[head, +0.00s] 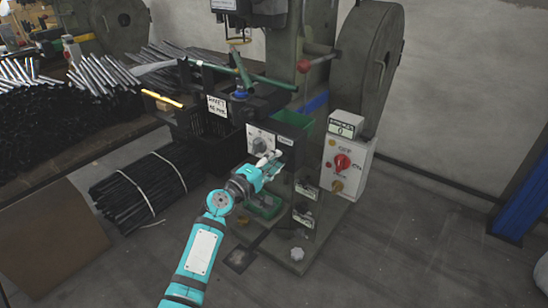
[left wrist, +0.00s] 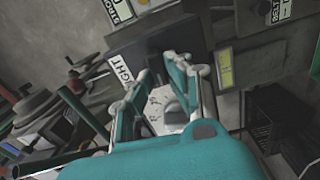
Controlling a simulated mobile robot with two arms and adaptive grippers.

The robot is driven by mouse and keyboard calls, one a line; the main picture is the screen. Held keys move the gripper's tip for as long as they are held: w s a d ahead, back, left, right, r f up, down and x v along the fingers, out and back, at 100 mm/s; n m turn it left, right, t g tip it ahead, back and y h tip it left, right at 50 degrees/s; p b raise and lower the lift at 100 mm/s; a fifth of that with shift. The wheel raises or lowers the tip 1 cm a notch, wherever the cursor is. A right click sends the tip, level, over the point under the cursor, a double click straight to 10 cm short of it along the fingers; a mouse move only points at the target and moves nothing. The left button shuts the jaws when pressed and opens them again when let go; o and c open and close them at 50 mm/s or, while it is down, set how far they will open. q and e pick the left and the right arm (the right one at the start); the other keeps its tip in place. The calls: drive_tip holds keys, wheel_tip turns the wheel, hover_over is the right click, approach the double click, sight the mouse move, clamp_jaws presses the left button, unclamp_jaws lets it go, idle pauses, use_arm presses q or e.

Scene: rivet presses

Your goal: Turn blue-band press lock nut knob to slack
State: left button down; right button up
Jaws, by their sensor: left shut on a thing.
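The press (head: 365,60) is a large dark machine with a big wheel cover and a blue strip (head: 317,103) on its side. My left gripper (head: 272,157) reaches from below to its front control plate, beside a pale plate with a dark dial (head: 262,144). In the left wrist view, the fingers of my left gripper (left wrist: 165,95) straddle a grey-white knob (left wrist: 167,103) and are shut on it. A white label ending in "IGHT" (left wrist: 121,68) lies beside the left finger. The knob's exact pointer position cannot be read. My right gripper is not in view.
A control box with a red knob (head: 342,162) stands at the press's right. A red ball handle (head: 303,66) sits above. Bundled black rods (head: 145,190) lie on the floor at left, with loose rods on the bench. Floor at the right is clear up to a blue post (head: 522,205).

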use_arm(q)
drive_tip(key=shift+n, duration=0.6)
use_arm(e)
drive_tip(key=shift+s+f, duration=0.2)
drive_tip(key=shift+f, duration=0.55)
use_arm(q)
drive_tip(key=shift+f, duration=0.1)
drive_tip(key=c, duration=1.3)
unclamp_jaws()
drive_tip(key=shift+a, duration=0.1)
drive_tip(key=v, duration=1.2)
